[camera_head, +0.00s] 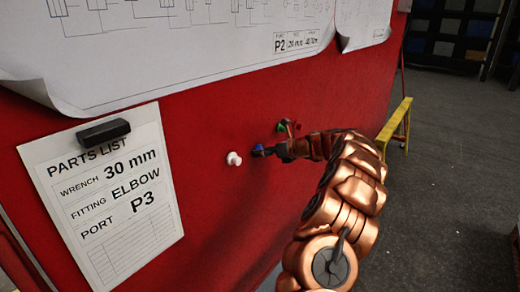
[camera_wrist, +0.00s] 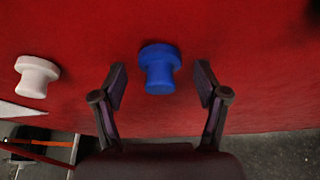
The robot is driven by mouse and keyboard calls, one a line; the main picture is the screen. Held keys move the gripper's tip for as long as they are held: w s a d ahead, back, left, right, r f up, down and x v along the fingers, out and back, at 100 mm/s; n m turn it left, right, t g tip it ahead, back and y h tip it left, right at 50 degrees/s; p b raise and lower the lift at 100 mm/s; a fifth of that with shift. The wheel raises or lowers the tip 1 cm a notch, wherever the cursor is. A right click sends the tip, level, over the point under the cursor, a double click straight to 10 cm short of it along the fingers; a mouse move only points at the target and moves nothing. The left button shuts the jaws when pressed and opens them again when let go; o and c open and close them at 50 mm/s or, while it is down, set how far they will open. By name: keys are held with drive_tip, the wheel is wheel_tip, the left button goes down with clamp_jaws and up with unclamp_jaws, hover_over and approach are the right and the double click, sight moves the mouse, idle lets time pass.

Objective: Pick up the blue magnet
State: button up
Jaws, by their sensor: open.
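The blue magnet (camera_wrist: 160,70) is a small knob-shaped piece on the red panel (camera_wrist: 90,25). In the wrist view it sits centred ahead of my gripper (camera_wrist: 160,84), between the two fingers. The fingers are open, with a gap on each side of the magnet. In the head view the blue magnet (camera_head: 258,150) shows just left of my gripper (camera_head: 272,151), whose tip is partly hidden by its own dark body.
A white magnet (camera_head: 234,158) is left of the blue one. A parts list (camera_head: 105,195) hangs under a black clip (camera_head: 103,132). A large drawing (camera_head: 180,40) covers the upper panel. A yellow stool (camera_head: 396,122) stands right.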

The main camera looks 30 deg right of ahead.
sight(256, 138)
drive_tip(key=c, duration=1.2)
drive_tip(key=shift+r+b, duration=0.15)
drive_tip(key=shift+b, duration=0.15)
wheel_tip(256, 138, up, 6)
drive_tip(key=shift+s+r+b, duration=0.1)
drive_tip(key=shift+s+b, duration=0.05)
drive_tip(key=shift+b, duration=0.7)
drive_tip(key=shift+s+d+r, duration=0.2)
drive_tip(key=shift+s+r, duration=0.05)
drive_tip(key=s+d+b, duration=0.1)
drive_tip(key=s+d, duration=0.1)
drive_tip(key=s, duration=0.4)
drive_tip(key=s+d+b, duration=0.2)
drive_tip(key=s, duration=0.4)
drive_tip(key=s+d+b, duration=0.1)
drive_tip(key=s+d, duration=0.1)
drive_tip(key=s, duration=0.4)
drive_tip(key=shift+d, duration=0.1)
